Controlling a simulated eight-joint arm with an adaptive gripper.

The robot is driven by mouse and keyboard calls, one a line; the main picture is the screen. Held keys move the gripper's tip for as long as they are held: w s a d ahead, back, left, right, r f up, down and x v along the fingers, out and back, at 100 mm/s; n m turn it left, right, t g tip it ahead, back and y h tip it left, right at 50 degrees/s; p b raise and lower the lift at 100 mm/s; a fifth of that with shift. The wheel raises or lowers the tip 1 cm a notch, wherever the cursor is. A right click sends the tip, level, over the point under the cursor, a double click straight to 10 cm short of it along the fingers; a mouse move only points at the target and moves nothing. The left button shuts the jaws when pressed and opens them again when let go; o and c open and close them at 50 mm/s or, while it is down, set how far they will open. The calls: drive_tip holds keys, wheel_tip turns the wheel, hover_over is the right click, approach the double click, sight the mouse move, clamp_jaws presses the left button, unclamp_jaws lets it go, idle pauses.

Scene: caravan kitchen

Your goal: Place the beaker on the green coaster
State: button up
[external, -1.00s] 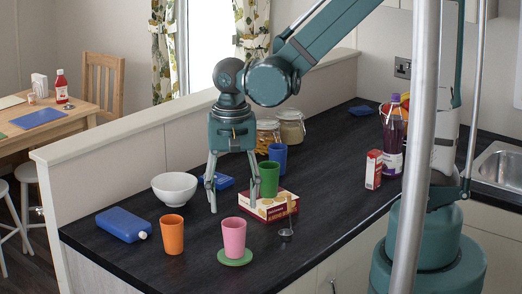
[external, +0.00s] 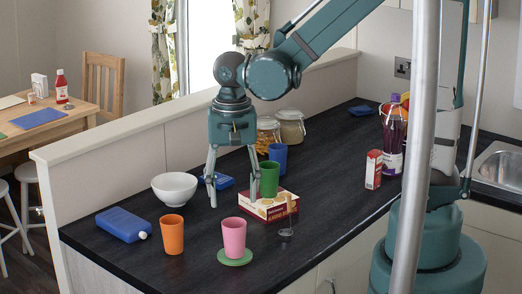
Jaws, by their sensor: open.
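A pink beaker (external: 234,236) stands upright on the green coaster (external: 236,260) near the front edge of the counter. An orange beaker (external: 172,235) stands to its left. A green beaker (external: 269,179) appears to stand on a red and cream box (external: 257,208), and a blue beaker (external: 278,155) stands behind it. My gripper (external: 234,199) points down with its fingers wide apart and nothing between them. It is behind the pink beaker in the picture, and its right finger overlaps the left edge of the green beaker. I cannot tell whether they touch.
A white bowl (external: 174,189) and a blue flask (external: 123,224) are at the left. Glass jars (external: 290,127) stand at the back. A small carton (external: 373,170) and a purple bottle (external: 392,140) stand right; the counter before them is clear.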

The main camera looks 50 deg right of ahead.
drive_tip(key=s+d+r+n+t, duration=0.3)
drive_tip(key=d+r+n+t, duration=0.4)
drive_tip(key=d+r, duration=0.7)
drive_tip(key=shift+s+d+r+n, duration=0.15)
drive_tip(key=shift+d+r+n, duration=0.05)
drive_tip(key=shift+d+n, duration=0.8)
drive_tip(key=shift+f, duration=0.15)
